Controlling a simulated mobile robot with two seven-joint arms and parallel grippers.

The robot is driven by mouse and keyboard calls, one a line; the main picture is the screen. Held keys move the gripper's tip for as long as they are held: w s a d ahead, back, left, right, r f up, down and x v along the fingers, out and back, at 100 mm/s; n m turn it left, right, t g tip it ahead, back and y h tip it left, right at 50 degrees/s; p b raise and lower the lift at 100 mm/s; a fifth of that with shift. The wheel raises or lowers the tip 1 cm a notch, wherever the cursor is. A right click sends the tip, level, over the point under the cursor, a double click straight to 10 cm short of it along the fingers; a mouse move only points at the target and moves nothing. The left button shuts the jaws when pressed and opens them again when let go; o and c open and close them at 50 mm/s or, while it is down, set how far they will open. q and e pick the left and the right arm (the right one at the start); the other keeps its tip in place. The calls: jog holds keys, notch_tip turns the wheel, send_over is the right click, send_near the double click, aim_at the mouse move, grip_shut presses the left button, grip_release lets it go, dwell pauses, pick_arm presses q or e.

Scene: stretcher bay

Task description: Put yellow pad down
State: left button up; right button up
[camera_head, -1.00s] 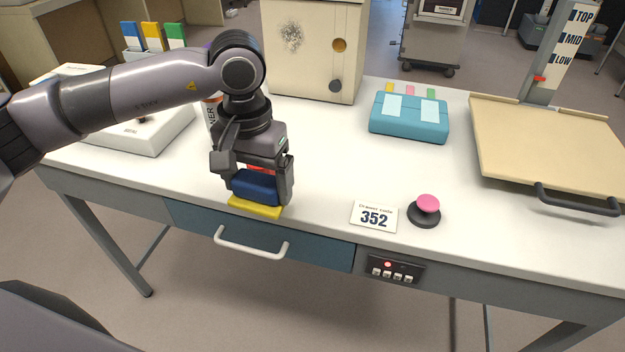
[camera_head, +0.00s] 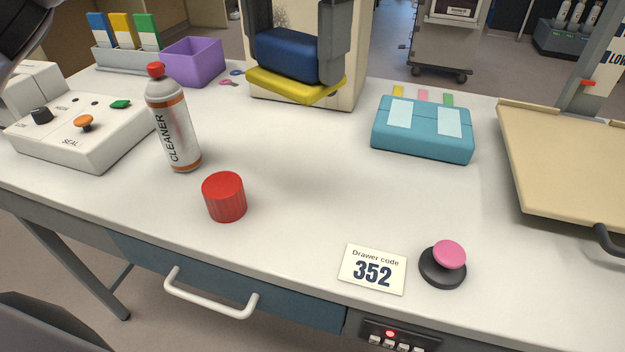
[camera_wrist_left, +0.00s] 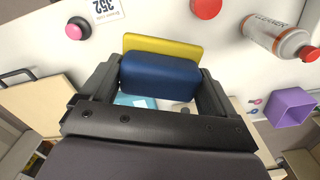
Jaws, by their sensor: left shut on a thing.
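The yellow pad (camera_head: 292,87) is a flat slab with a dark blue block (camera_head: 286,56) as its upper part or grip. My left gripper (camera_head: 299,50) is shut on the blue block and holds the pad up in the air, in front of the cream box at the back. In the left wrist view the yellow pad (camera_wrist_left: 160,46) sticks out beyond the blue block (camera_wrist_left: 158,76), which sits between the two dark fingers. The right gripper is not in view.
The white table has free room in its middle.

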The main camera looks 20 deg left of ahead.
pick_arm(q)
jog(key=shift+w, duration=0.35)
jog(key=shift+w+f, duration=0.1)
jog(key=shift+f, duration=0.3)
notch_tip(320, 180, down, 16)
jog(key=b, duration=0.2)
jog(key=shift+r+b, duration=0.2)
jog(key=shift+b, duration=0.1)
notch_tip(320, 180, down, 4)
jog(key=shift+r, duration=0.15)
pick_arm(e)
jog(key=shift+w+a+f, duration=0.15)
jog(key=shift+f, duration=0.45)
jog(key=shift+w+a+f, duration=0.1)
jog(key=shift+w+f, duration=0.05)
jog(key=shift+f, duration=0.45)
